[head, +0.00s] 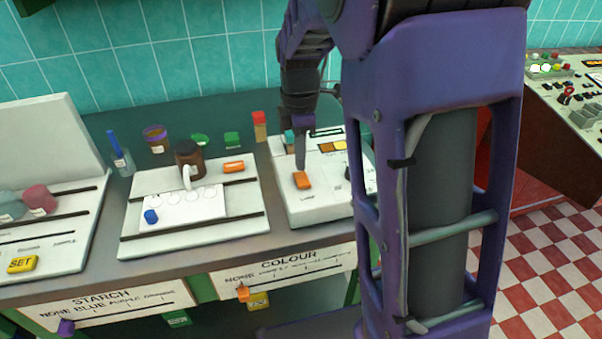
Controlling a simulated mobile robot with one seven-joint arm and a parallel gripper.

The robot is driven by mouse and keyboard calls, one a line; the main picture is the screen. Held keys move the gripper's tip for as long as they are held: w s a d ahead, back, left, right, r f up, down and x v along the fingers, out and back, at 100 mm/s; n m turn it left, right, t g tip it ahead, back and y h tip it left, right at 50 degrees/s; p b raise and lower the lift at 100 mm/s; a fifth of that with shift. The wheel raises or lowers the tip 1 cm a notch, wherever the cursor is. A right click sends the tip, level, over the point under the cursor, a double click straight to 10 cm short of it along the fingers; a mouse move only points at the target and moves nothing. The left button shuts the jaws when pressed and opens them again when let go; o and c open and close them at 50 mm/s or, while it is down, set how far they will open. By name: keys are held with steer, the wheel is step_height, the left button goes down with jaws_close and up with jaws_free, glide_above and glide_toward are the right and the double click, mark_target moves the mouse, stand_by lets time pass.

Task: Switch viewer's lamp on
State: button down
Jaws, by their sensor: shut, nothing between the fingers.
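The viewer (318,208) is a white box at the back right of the bench, with an orange rocker switch (303,180) on its top and a small label below it that seems to read "LAMP". My gripper (300,163) is shut and empty and points down. Its tips are right at the far side of the orange switch; I cannot tell whether they touch it.
Small pots and blocks stand behind. A control console (570,110) is at far right.

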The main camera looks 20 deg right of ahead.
mark_target(300, 174)
step_height(300, 174, up, 5)
steer(key=p, duration=0.3)
steer(key=shift+r+p, duration=0.15)
steer(key=shift+p, duration=0.15)
